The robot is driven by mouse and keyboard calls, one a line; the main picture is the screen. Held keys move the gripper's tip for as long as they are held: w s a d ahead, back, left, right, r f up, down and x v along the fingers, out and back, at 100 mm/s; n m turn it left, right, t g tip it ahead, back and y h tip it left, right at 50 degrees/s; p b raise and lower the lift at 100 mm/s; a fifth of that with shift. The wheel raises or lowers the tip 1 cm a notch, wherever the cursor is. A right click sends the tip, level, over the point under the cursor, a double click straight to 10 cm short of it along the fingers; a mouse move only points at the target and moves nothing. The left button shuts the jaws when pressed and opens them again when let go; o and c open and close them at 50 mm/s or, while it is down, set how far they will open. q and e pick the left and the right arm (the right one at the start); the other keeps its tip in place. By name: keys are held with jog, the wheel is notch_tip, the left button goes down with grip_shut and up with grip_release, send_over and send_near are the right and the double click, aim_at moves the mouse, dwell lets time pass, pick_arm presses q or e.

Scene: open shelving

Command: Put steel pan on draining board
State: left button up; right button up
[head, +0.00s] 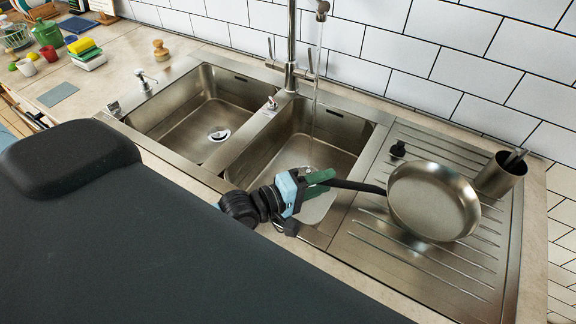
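The steel pan (434,201) has a round shiny body and a dark handle. It is tilted, with its body over the ribbed draining board (420,262) at the right of the sink. I cannot tell whether its lower rim touches the board. My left gripper (318,183) is over the front right of the right basin. Its green fingers are shut on the end of the pan's handle, which points left. My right gripper is not in view.
A steel cup (500,174) with utensils stands at the board's right, close to the pan. A black stopper (398,149) is behind the pan. Water runs from the tall faucet (291,60) into the right basin (285,150). The board's front part is clear.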

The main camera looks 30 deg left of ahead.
pick_arm(q)
jog(key=shift+b+v, duration=0.35)
jog(key=shift+v, duration=5.15)
jog(key=shift+c, duration=0.8)
